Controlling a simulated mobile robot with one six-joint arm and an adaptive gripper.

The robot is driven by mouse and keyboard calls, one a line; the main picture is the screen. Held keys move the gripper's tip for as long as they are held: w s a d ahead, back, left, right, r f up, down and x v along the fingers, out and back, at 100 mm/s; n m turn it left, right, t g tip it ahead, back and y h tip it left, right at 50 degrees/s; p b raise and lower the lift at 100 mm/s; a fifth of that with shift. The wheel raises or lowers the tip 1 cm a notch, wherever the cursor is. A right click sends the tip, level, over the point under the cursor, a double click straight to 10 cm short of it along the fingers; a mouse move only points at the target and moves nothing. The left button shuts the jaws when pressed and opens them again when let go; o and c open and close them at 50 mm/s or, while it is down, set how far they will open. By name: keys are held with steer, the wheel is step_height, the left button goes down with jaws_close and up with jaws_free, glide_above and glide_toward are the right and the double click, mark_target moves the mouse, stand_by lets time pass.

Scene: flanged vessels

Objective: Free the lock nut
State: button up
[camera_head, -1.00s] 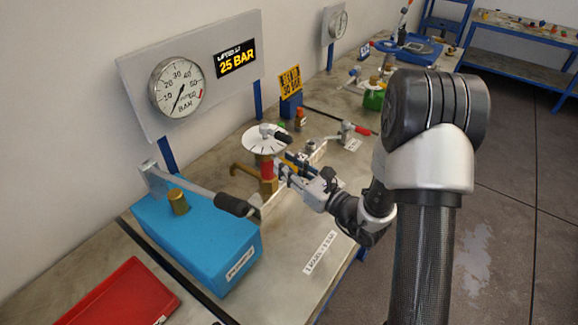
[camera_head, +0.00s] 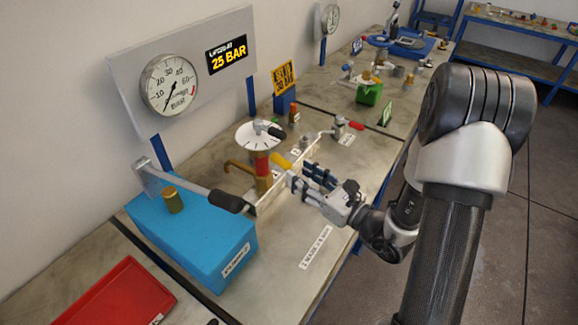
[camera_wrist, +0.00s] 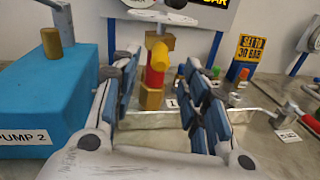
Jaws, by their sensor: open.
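A brass valve stem (camera_head: 263,178) with a red collar (camera_head: 262,165) stands upright under a white dial disc (camera_head: 258,135) with a black-handled lever. In the wrist view, the red collar (camera_wrist: 155,78) sits between brass parts, with a lower brass hex piece (camera_wrist: 151,97). I cannot tell for sure which of these is the lock nut. A yellow handle (camera_head: 282,161) sticks out to the stem's right. My gripper (camera_wrist: 160,72) is open and empty. Its blue-padded fingers point at the stem, one to each side in the wrist view, and appear short of it.
The blue pump box (camera_head: 190,240) with its long lever (camera_head: 210,194) stands close on the left. A gauge (camera_head: 170,84) is on a panel behind, beside a "25 BAR" display (camera_head: 227,54). A red tray (camera_head: 115,300) lies front left.

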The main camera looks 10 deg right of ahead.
steer(key=shift+v, duration=2.25)
